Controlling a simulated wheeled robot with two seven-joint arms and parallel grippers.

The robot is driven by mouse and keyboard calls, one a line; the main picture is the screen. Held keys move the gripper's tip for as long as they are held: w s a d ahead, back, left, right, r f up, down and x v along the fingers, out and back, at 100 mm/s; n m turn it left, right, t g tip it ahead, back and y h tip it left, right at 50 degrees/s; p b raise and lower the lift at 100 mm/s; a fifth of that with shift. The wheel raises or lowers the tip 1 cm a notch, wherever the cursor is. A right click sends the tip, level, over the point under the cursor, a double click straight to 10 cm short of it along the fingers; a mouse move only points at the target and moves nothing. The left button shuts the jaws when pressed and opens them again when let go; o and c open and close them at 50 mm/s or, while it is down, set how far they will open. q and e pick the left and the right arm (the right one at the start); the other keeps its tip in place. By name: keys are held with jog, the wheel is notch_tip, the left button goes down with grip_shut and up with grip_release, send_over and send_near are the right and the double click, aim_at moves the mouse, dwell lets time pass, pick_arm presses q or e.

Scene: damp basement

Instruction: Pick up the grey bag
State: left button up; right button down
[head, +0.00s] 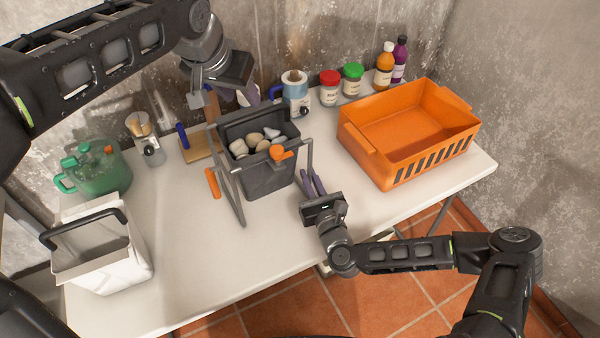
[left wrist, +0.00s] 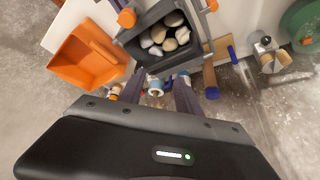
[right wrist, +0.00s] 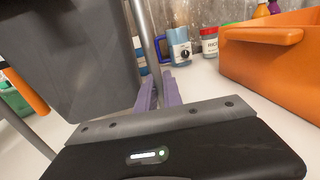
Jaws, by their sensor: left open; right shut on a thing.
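The grey bag (head: 268,178) stands on the white table, dark grey and open-topped, with pale stones inside. Its grey bar handles carry orange grips; one leans out to the left. It also shows in the left wrist view (left wrist: 148,22) and close up in the right wrist view (right wrist: 75,60). My right gripper (head: 313,186) is at the bag's right side, its fingers (right wrist: 158,92) shut on a grey handle bar. My left gripper (head: 248,96) is open and empty, above and behind the bag; its fingers (left wrist: 158,92) point toward the bag's far side.
An orange crate (head: 372,152) stands to the right, with several jars and bottles behind it. A blue-handled jar (head: 296,95) is close behind the bag. A white bag (head: 125,270) and a green pot (head: 100,175) stand at left. The front middle of the table (head: 210,265) is clear.

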aim_at(254, 113)
pick_arm(q)
jog(key=m, duration=0.3)
jog(key=w+d+f+m+y, duration=0.1)
jog(key=m, duration=0.2)
jog(key=f+m+y, duration=0.1)
jog(key=m, duration=0.2)
jog(key=shift+w+d, duration=0.3)
jog(key=shift+d, duration=0.1)
jog(key=shift+f, duration=0.1)
jog(key=x, duration=0.6)
jog(key=shift+w+a+f, duration=0.1)
jog(key=shift+w+f, duration=0.1)
jog(key=shift+f, duration=0.15)
jog(key=shift+f, duration=0.1)
jog(key=shift+x, duration=2.5)
jog(key=shift+f, duration=0.3)
